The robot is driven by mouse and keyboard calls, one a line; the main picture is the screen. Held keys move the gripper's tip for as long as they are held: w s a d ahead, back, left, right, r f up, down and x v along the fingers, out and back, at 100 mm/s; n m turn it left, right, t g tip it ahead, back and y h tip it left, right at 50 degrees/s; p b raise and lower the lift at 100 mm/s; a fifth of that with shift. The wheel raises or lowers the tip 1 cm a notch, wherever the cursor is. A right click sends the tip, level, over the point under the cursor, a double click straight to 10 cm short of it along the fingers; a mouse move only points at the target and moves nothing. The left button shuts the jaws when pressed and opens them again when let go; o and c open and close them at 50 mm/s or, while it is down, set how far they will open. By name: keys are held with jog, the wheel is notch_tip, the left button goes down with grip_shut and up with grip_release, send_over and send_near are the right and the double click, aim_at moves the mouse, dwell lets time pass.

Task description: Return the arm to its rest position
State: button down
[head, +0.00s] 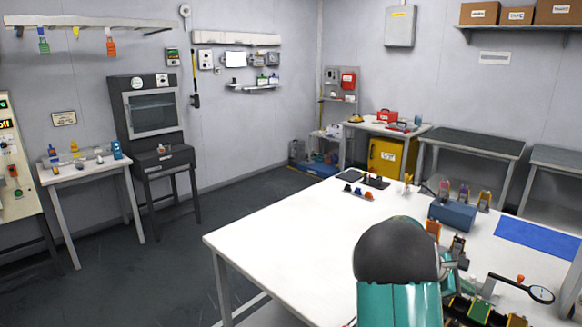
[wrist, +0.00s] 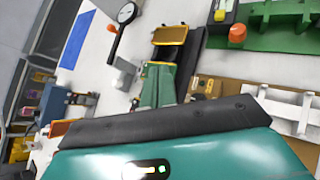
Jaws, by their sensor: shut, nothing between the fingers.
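My gripper (wrist: 160,122) shows at the bottom of the wrist view as a teal housing with a dark front edge and a small green light. It is shut and empty, above the work area of the white table (head: 290,240). In the head view my teal arm with its dark rounded joint rises at the bottom middle and hides part of the table, and I cannot make out the fingers there.
A magnifier (head: 540,294) on an arm stands at the table's right, by a green cell (head: 480,311). A blue box (head: 452,215) and blue mat (head: 540,239) lie behind. Small parts (head: 358,192) sit at the far edge. The table's left part is clear.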

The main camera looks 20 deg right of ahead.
jog(key=a+r+m+t+y, duration=0.2)
jog(key=a+r, duration=0.1)
jog(key=a, duration=0.7)
jog(key=a+r+m+t+y, duration=0.2)
jog(key=a+r, duration=0.2)
jog(key=a, duration=0.5)
jog(key=a+r+m+t+y, duration=0.2)
jog(key=a+r, duration=0.1)
jog(key=a, duration=0.7)
jog(key=s+a+r+m+t+y, duration=0.1)
jog(key=s+a, duration=0.4)
jog(key=a, duration=0.5)
jog(key=s+a+r+m+t+y, duration=0.2)
jog(key=s+a, duration=0.4)
jog(key=a, duration=0.5)
jog(key=shift+s+t+y, duration=0.25)
jog(key=shift+t+y, duration=0.35)
jog(key=shift+y, duration=0.1)
jog(key=shift+r, duration=0.1)
